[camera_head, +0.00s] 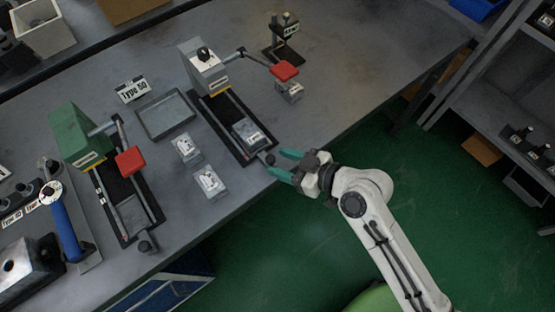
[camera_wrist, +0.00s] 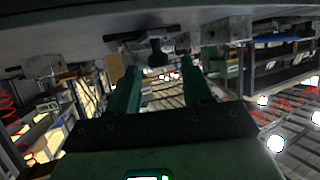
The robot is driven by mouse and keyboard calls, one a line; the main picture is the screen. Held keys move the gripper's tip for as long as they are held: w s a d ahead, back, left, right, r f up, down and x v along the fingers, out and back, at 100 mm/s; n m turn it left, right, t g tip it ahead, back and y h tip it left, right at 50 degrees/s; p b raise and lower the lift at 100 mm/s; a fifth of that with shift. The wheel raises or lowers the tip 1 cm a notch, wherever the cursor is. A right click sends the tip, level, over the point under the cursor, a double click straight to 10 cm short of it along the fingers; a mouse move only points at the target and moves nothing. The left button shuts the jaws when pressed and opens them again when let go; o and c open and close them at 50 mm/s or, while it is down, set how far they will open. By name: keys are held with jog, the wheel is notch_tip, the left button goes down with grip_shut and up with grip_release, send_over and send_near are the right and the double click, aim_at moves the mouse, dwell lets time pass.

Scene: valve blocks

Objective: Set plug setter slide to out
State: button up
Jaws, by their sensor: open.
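A grey press (camera_head: 204,72) with a red-tipped lever (camera_head: 284,70) stands mid-table. Its slide (camera_head: 230,115) runs toward the table's front edge and carries a small labelled block (camera_head: 248,131). A dark knob (camera_head: 270,159) is at the slide's front end. My gripper (camera_head: 279,162) is open at the front edge, its green fingers pointing at this knob. In the wrist view a dark knob (camera_wrist: 157,52) shows ahead, between the lines of the open fingers (camera_wrist: 160,90). A green press (camera_head: 76,137) with a similar slide (camera_head: 132,214) stands left. The press labels are too small to read.
An empty grey tray (camera_head: 165,115) and two small valve blocks (camera_head: 186,149) (camera_head: 210,183) lie between the presses. A dark stand (camera_head: 284,40) is at the back. A blue-handled tool (camera_head: 65,222) is at left. Green floor is open before the table.

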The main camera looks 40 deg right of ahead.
jog(key=b+v, duration=0.1)
jog(key=v, duration=0.7)
jog(key=shift+s, duration=0.3)
jog(key=shift+d+r, duration=0.1)
